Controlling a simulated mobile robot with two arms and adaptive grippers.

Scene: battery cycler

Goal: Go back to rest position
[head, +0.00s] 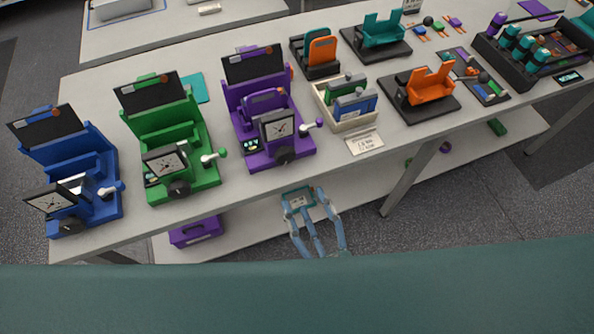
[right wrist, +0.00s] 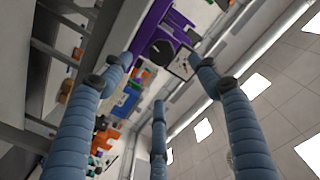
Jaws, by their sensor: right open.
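My right gripper (head: 314,212) is low in front of the bench's front edge in the head view, below the purple cycler station. Its blue-grey fingers are spread and nothing is between them. In the right wrist view the fingers (right wrist: 157,95) stand apart, with the bench edge, the purple station and the ceiling behind them. My left gripper is not in view.
The long white bench (head: 225,210) carries blue (head: 90,165), green (head: 180,140) and purple (head: 262,105) stations, a beige tray (head: 362,123) and an orange holder (head: 428,85). A lower shelf (head: 255,222) holds a purple bin (head: 196,231). A teal box (head: 298,201) shows by my right fingers.

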